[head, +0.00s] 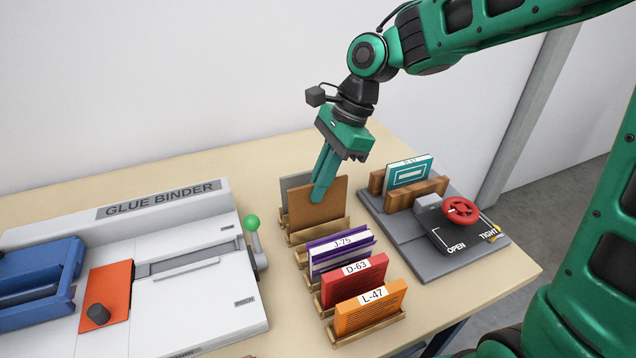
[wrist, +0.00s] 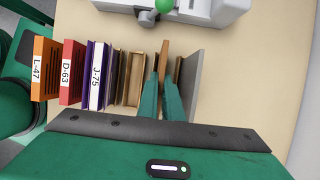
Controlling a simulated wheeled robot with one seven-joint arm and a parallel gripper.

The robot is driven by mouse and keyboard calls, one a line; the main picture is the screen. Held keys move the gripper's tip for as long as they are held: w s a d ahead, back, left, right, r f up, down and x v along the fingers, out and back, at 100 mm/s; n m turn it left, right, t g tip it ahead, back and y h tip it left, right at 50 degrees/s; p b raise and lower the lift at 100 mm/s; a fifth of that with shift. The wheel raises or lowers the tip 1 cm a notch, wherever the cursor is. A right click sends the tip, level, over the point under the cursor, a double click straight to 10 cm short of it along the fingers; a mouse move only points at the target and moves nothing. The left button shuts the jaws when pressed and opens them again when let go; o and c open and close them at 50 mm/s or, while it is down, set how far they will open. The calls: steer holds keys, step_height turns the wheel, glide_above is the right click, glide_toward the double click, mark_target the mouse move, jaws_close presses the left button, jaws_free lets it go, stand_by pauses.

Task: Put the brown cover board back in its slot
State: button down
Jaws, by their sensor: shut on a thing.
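The brown cover board (head: 325,210) stands upright at the back of the row of wooden slots, in front of a grey board (head: 295,183). My gripper (head: 318,193) reaches down from above and is shut on the top part of the brown board. In the wrist view the board's edge (wrist: 164,48) shows between the two green fingers (wrist: 161,92). The grey board (wrist: 190,85) is just to its right there. An empty wooden slot (head: 322,232) is in front of the brown board. I cannot tell whether the board's bottom edge is seated in a slot.
Purple J-75 (head: 342,253), red D-63 (head: 355,282) and orange L-47 (head: 370,308) fill the nearer slots. A white glue binder (head: 190,285) with a green-knobbed lever (head: 252,224) is at left. A grey press with a red wheel (head: 461,209) and a teal book (head: 409,175) is at right.

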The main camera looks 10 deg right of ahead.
steer(key=shift+f, duration=0.65)
stand_by(0.3)
steer(key=c, duration=2.2)
jaws_free()
steer(key=shift+v, duration=5.55)
steer(key=shift+d+f, duration=0.1)
steer(key=shift+d, duration=0.05)
